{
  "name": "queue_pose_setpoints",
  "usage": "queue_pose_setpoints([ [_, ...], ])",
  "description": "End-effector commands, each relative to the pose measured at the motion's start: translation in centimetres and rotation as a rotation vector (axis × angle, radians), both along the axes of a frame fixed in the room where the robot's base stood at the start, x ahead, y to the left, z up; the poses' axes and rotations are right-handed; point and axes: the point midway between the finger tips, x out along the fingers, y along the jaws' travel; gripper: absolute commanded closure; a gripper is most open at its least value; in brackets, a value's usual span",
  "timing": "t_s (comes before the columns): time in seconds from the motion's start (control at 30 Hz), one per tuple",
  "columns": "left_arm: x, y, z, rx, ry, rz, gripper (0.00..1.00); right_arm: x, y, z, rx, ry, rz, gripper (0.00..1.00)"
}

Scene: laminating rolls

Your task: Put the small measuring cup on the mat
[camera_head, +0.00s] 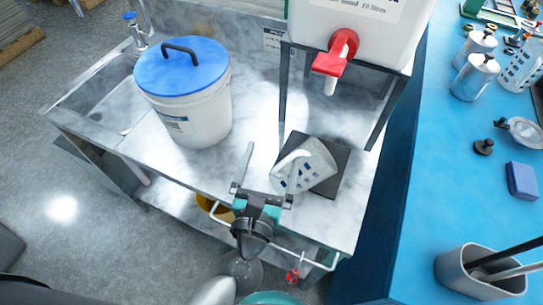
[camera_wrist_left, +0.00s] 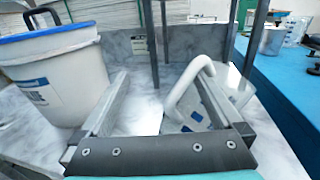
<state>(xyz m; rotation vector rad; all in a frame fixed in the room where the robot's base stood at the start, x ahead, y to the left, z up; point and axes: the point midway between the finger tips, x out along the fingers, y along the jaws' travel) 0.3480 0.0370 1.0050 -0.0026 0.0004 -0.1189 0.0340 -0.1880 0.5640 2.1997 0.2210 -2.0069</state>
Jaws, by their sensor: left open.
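In the left wrist view the handle (camera_wrist_left: 181,87) shows between the fingers, close to the right one, and the right finger hides part of the cup. I cannot tell whether they touch. My right gripper is not in view.
A white bucket (camera_head: 192,112) with a blue lid stands left on the bench by a sink (camera_head: 105,96). A water container with a red tap (camera_head: 336,55) sits on a metal stand behind the mat. A blue table (camera_head: 440,170) at right holds metal canisters (camera_head: 474,77) and a grey holder (camera_head: 470,270).

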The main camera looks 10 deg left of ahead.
Motion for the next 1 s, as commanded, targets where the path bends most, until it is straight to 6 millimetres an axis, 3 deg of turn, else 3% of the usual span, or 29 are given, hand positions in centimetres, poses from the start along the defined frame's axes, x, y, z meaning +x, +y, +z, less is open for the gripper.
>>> queue_pose_setpoints([
  [0.03,0.0,0.0,1.2,-0.001,-0.001,0.001,0.00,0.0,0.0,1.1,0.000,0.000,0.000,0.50],
  [1.0,0.0,0.0,12.7,-0.001,-0.001,0.000,0.00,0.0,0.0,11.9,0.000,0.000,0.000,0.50],
])
